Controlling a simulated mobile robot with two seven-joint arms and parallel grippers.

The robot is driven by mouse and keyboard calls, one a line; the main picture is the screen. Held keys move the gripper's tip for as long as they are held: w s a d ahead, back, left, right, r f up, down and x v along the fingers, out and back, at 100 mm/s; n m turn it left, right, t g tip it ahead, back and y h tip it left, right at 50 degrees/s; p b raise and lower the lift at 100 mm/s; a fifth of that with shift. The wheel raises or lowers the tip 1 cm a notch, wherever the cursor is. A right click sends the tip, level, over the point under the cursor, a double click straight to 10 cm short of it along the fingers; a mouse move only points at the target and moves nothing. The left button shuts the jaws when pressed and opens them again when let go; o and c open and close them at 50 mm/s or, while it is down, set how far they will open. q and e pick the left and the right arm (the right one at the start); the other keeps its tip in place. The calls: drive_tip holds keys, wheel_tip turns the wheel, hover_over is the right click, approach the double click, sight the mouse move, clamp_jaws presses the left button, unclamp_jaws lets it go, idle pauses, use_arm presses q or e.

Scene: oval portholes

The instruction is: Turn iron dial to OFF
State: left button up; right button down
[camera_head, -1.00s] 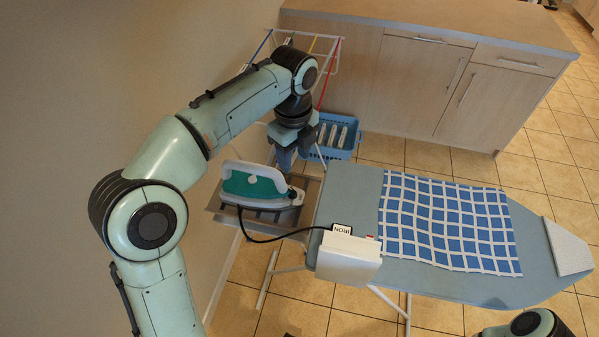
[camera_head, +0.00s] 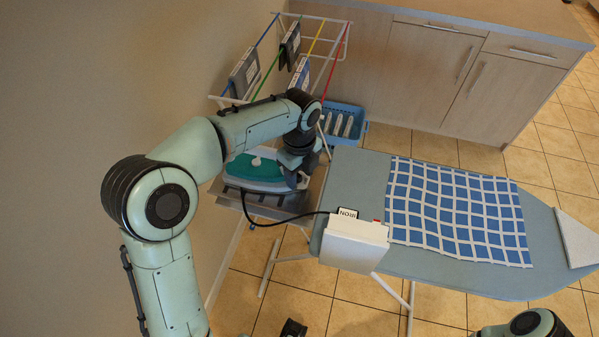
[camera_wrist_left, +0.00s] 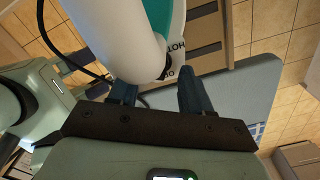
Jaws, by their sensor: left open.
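The iron (camera_head: 258,170), white with a teal top, sits on the grey rest (camera_head: 257,207) at the left end of the ironing board. My left gripper (camera_head: 297,179) is at the iron's right end, pointing down; the arm partly hides that end. In the left wrist view the white iron body (camera_wrist_left: 125,40) fills the upper middle. A dark dial (camera_wrist_left: 164,70) is at its end, with HOT lettering beside it and other lettering partly hidden. My left gripper (camera_wrist_left: 157,93) is open, its fingers to either side below the dial; I cannot tell whether they touch it.
A white box labelled IRON (camera_head: 355,242) with a black cord stands on the board's near edge. A blue checked cloth (camera_head: 455,210) lies on the ironing board (camera_head: 350,180). Behind are a drying rack (camera_head: 345,50) with hanging items, a blue basket (camera_head: 345,125) and cabinets (camera_head: 410,75).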

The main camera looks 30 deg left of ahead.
use_arm(q)
clamp_jaws()
use_arm(e)
drive_tip(key=shift+r, duration=0.15)
use_arm(q)
drive_tip(key=n+p, duration=0.1)
drive_tip(key=n, duration=0.1)
drive_tip(key=n+p, duration=0.1)
drive_tip(key=n, duration=0.1)
drive_tip(key=shift+w+r+n, duration=0.15)
drive_tip(key=shift+w+n, duration=0.05)
drive_tip(key=shift+n, duration=0.1)
drive_tip(key=shift+w+n+p, duration=0.15)
drive_tip(key=shift+n+p, duration=0.3)
drive_tip(key=shift+n, duration=1.75)
use_arm(e)
drive_tip(key=shift+w+r, duration=0.35)
drive_tip(key=shift+r, duration=0.4)
drive_tip(key=shift+w+r, duration=0.3)
drive_tip(key=shift+r, duration=0.45)
use_arm(q)
unclamp_jaws()
